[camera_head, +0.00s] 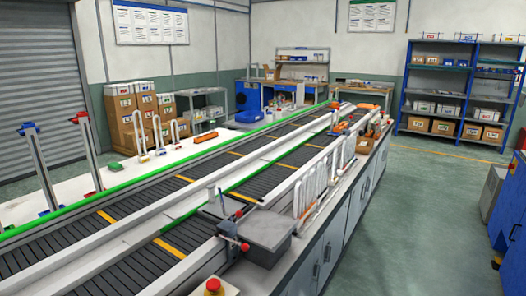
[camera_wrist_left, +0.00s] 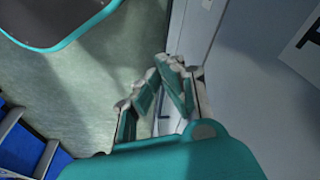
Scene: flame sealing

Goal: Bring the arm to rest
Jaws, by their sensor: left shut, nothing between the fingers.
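My left gripper (camera_wrist_left: 166,72) shows only in the left wrist view. Its two fingers with teal pads meet at the tips and hold nothing. It hangs free above the floor, close to a grey panel on its right. No arm or gripper shows in the head view. My right gripper is not in view.
In the wrist view, the grey panel (camera_wrist_left: 250,75) fills the right side, green-grey floor (camera_wrist_left: 100,75) lies to the left, and blue edges (camera_wrist_left: 30,145) show lower left. In the head view, a conveyor (camera_head: 205,185) crosses the middle; open floor (camera_head: 425,185) lies right.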

